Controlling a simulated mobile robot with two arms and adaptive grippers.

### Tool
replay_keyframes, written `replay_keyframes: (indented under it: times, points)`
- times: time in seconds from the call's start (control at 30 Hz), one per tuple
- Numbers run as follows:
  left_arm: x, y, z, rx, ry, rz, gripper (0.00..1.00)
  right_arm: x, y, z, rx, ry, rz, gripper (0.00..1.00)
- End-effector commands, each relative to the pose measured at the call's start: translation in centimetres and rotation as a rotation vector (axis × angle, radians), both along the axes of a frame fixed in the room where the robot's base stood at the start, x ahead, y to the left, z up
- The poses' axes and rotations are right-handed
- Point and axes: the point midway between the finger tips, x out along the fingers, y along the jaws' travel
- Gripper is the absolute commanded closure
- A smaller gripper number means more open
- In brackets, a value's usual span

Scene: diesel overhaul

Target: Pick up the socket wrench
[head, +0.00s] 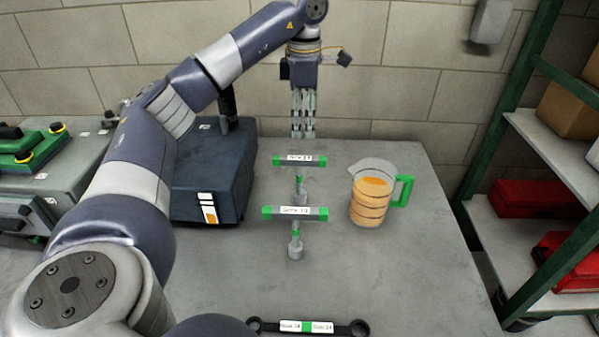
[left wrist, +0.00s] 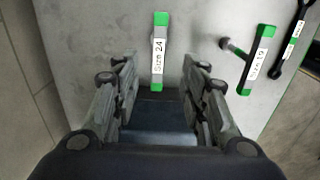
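Two T-handled socket wrenches with green-ended bars stand on the grey table. The farther one, labelled Size 24 (head: 299,160), also shows in the left wrist view (left wrist: 159,50), ahead of the fingertips. The nearer one, labelled Size 19 (head: 295,213), shows at the right in the left wrist view (left wrist: 258,60). My left gripper (head: 303,135) points down behind the Size 24 wrench, near the table's back edge. In the left wrist view its fingers (left wrist: 155,85) are apart with nothing held between them. My right gripper is not in view.
A dark blue box (head: 212,170) stands left of the wrenches. A clear jug (head: 371,192) with orange contents and a green handle stands right. A flat dark wrench (head: 308,327) lies at the front. A green-framed shelf (head: 530,155) is at the right. The wall is close behind the table.

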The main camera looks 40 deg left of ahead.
Motion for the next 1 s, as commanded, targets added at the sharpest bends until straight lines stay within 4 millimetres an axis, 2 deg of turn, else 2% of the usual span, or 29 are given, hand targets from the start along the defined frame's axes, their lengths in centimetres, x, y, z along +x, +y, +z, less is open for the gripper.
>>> replay_keyframes:
  times: [0.3,0.63,0.83,1.0]
  points:
    - [-0.1,0.1,-3.8,0.0,0.004,0.0,0.6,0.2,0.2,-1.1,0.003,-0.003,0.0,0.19]
    - [-0.2,0.3,-6.7,0.001,0.003,0.001,0.6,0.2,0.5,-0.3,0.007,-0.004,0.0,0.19]
    - [-0.6,0.9,-9.7,0.0,0.004,0.0,0.6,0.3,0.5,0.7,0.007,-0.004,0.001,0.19]
    - [-0.5,0.9,-11.1,0.001,0.001,0.0,0.6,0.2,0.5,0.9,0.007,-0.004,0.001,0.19]
